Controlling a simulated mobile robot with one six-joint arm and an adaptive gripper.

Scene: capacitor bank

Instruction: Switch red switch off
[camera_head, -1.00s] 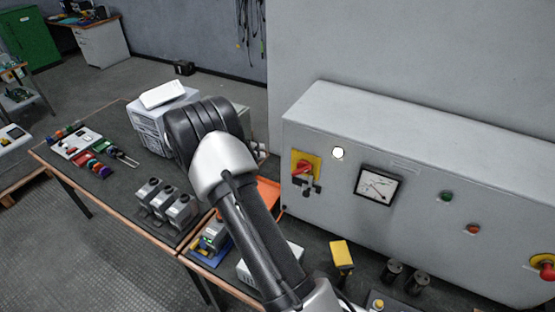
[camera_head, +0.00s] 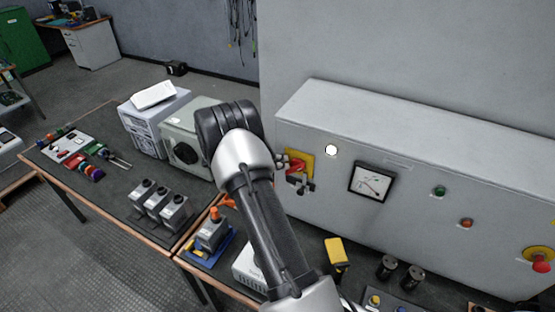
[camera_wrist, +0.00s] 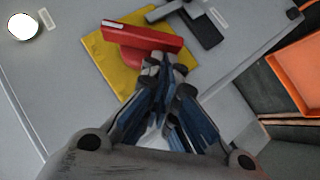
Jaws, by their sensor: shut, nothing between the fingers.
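The red switch (camera_head: 297,166) is a rotary handle on a yellow plate (camera_head: 307,156) at the left end of the grey cabinet front. In the wrist view the red handle (camera_wrist: 142,40) lies slanted across the yellow plate (camera_wrist: 98,64). My gripper (camera_wrist: 162,66) is shut and empty, its fingertips at the lower right edge of the handle. Whether they touch it I cannot tell. In the head view my gripper (camera_head: 282,161) is small beside the switch, partly hidden by my arm.
A grey and black fitting (camera_wrist: 195,24) sits beside the plate. A white lamp (camera_head: 331,150), a dial meter (camera_head: 371,182) and a red emergency button (camera_head: 541,263) are on the same cabinet. An orange tray (camera_wrist: 302,74) lies nearby. The bench below holds several devices.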

